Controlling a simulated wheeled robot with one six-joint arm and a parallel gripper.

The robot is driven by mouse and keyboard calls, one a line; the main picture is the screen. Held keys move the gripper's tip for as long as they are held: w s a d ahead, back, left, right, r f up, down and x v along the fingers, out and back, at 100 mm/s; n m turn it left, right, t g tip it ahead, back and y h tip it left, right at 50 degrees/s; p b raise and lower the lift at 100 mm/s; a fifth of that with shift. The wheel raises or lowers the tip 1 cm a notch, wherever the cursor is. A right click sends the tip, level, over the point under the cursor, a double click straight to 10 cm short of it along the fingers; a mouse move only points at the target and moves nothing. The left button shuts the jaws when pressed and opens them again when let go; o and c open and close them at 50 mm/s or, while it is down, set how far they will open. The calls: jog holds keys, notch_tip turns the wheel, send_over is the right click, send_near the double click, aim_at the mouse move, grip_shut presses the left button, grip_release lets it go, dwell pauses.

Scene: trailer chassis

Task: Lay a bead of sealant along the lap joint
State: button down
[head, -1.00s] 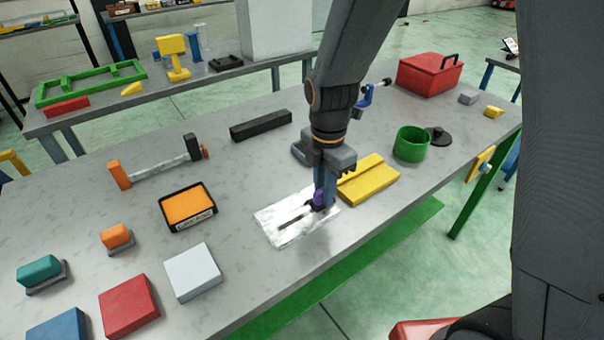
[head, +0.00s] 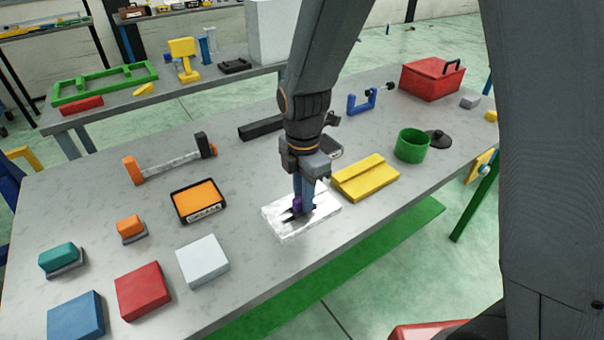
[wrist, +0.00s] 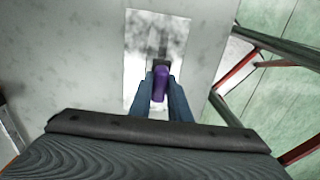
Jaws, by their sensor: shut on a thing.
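My gripper (head: 298,208) is shut on a small purple tool (head: 297,204) with a dark lower end. The purple tool also shows between the fingers in the wrist view (wrist: 161,84). It is low over a bright, mottled white plate (head: 325,207) lying on the bench; I cannot tell whether its end touches. A dark narrow strip (wrist: 163,40) runs along the plate ahead of the tool. In the head view my gripper hides part of it. A yellow stepped block (head: 366,178) lies just right of the plate. No lap joint is clearly identifiable.
The grey bench (head: 240,240) holds a pale block (head: 203,262), an orange-filled tray (head: 199,201), a black bar (head: 262,128), a green cup (head: 411,145) and a blue clamp (head: 362,102). A red box (head: 431,80) stands farther right. Bare bench lies in front of the plate.

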jog(key=shift+r+p, duration=2.4)
jog(key=shift+r, duration=1.05)
